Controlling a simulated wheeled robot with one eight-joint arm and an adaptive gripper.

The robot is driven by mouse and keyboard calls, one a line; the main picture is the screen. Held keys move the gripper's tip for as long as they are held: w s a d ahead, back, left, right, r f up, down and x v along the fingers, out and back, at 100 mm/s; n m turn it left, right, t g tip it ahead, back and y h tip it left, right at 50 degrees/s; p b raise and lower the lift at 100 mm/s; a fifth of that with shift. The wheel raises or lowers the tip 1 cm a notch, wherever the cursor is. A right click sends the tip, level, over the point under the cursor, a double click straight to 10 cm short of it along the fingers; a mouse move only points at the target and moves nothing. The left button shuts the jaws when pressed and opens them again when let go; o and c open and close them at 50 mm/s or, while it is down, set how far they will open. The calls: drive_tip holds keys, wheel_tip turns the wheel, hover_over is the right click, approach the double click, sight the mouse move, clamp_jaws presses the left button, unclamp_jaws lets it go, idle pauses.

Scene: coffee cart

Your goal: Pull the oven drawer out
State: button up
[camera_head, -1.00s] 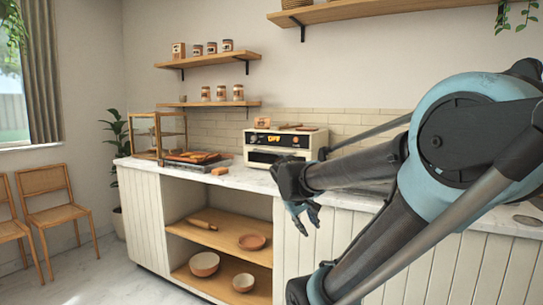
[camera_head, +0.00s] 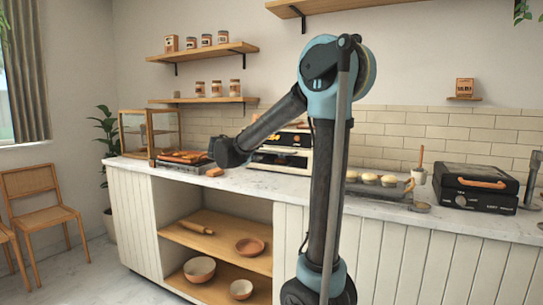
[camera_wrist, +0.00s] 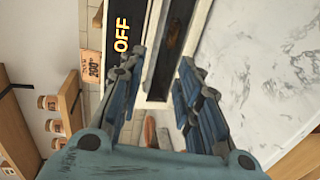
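The white oven (camera_head: 270,158) stands on the marble counter, partly hidden behind my arm in the head view. Its black panel shows OFF in the wrist view (camera_wrist: 122,32). Beside that panel, a white-edged front with a dark strip, seemingly the drawer (camera_wrist: 172,45), lies ahead between my fingers. The drawer looks shut. My gripper (camera_wrist: 160,72) is open and empty, its two fingers apart on either side of this front; I cannot tell whether they touch it. In the head view my gripper (camera_head: 228,152) is in front and left of the oven, its fingers not clear.
The marble counter (camera_wrist: 265,65) lies close to the right finger in the wrist view. A tray of baked goods (camera_head: 183,157) and a glass case (camera_head: 150,133) stand left of the oven. Buns (camera_head: 370,178) and a black grill (camera_head: 475,186) stand to the right.

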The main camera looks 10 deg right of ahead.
sight(272, 152)
drive_tip(key=x, duration=1.7)
drive_tip(key=shift+w+r, duration=0.1)
drive_tip(key=shift+w, duration=0.25)
clamp_jaws()
